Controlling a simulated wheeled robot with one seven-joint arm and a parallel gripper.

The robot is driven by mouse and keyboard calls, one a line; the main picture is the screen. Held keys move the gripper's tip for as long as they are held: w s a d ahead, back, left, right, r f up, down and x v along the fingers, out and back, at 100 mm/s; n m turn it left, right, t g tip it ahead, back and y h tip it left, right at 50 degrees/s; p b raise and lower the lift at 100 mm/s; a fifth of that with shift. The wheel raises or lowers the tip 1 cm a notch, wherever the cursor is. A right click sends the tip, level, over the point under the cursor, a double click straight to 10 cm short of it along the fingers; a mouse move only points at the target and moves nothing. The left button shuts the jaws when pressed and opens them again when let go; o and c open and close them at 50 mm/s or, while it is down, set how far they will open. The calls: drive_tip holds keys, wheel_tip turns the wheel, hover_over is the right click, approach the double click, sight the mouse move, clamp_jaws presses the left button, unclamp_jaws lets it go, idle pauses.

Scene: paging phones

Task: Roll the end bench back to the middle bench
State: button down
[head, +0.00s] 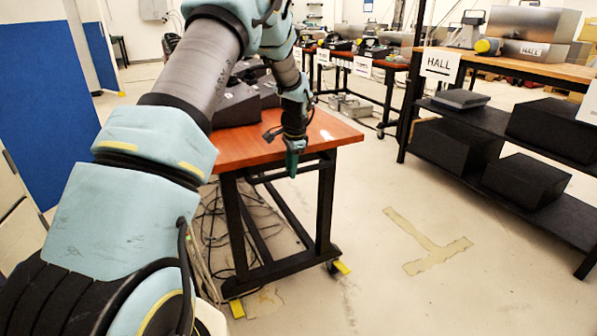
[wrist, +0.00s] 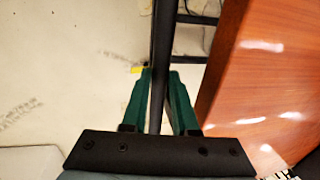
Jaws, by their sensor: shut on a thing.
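The near bench (head: 340,131), which looks like the end bench, has a reddish wooden top and a black frame on casters. Its top also shows at the right of the wrist view (wrist: 262,75). My gripper (head: 292,166) is at the bench's edge, pointing down. In the wrist view, its green fingers (wrist: 160,105) are shut on a black bar (wrist: 163,45) of the bench frame, beside the top. A similar bench (head: 392,66), which looks like the middle bench, stands farther back, with a floor gap between them. My arm hides part of the near bench.
Dark phone-like devices (head: 238,104) sit on the near bench. Cables (head: 215,235) lie under it. Yellow pieces (head: 341,267) are on the floor by its feet. A shelf bench (head: 520,62) with a HALL sign stands right. Between is open floor with a T-shaped tape mark (head: 437,254).

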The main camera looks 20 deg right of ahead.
drive_tip(key=shift+w+a+r, duration=0.15)
drive_tip(key=shift+w+a, duration=0.05)
drive_tip(key=shift+w, duration=0.55)
drive_tip(key=shift+w, duration=0.1)
drive_tip(key=c, duration=0.7)
unclamp_jaws()
drive_tip(key=shift+d, duration=0.1)
drive_tip(key=r, duration=0.3)
drive_tip(key=s+r, duration=0.1)
drive_tip(key=r, duration=0.3)
drive_tip(key=s+r, duration=0.1)
drive_tip(key=r, duration=0.2)
drive_tip(key=shift+s+d+r, duration=0.15)
drive_tip(key=shift+r, duration=0.1)
